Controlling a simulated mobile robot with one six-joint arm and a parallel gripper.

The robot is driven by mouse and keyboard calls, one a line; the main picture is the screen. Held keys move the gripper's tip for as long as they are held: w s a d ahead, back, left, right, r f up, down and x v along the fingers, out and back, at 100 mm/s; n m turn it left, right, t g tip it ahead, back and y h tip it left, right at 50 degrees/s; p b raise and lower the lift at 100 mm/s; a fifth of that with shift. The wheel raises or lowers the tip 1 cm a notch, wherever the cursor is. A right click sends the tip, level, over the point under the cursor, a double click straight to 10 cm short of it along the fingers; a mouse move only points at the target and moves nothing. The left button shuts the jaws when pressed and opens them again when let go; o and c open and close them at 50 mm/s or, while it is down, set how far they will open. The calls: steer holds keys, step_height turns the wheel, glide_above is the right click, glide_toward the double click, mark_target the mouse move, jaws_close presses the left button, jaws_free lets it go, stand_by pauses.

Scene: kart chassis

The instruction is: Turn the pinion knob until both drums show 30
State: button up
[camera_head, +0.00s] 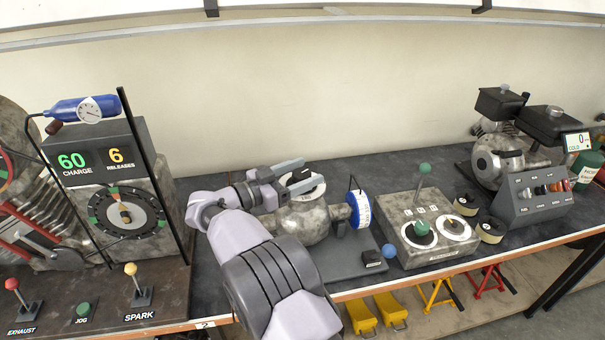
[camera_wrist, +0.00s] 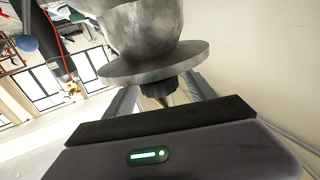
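A grey metal housing (camera_head: 305,222) lies on a dark base plate (camera_head: 350,262) in the head view, partly hidden behind my arm. A blue-rimmed white drum (camera_head: 360,210) stands at its right end; its number is too small to read. A black knob (camera_head: 299,177) sits on a white dial at the housing's back. My gripper (camera_head: 300,175) has its two grey fingers apart, one on each side of the knob. In the wrist view the dark knob (camera_wrist: 158,88) projects below a grey flange (camera_wrist: 150,65) between the separated fingers; contact is not clear.
A control box (camera_head: 425,235) with dials and a green-topped lever stands right of the housing. A blue ball (camera_head: 389,251) is near the bench's front edge. A display panel (camera_head: 95,165) reading 60 and 6 stands at left. The wall is behind.

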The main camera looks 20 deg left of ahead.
steer(key=p+v, duration=0.4)
steer(key=v, duration=1.3)
steer(key=shift+s+a, duration=0.15)
steer(key=shift+a, duration=0.05)
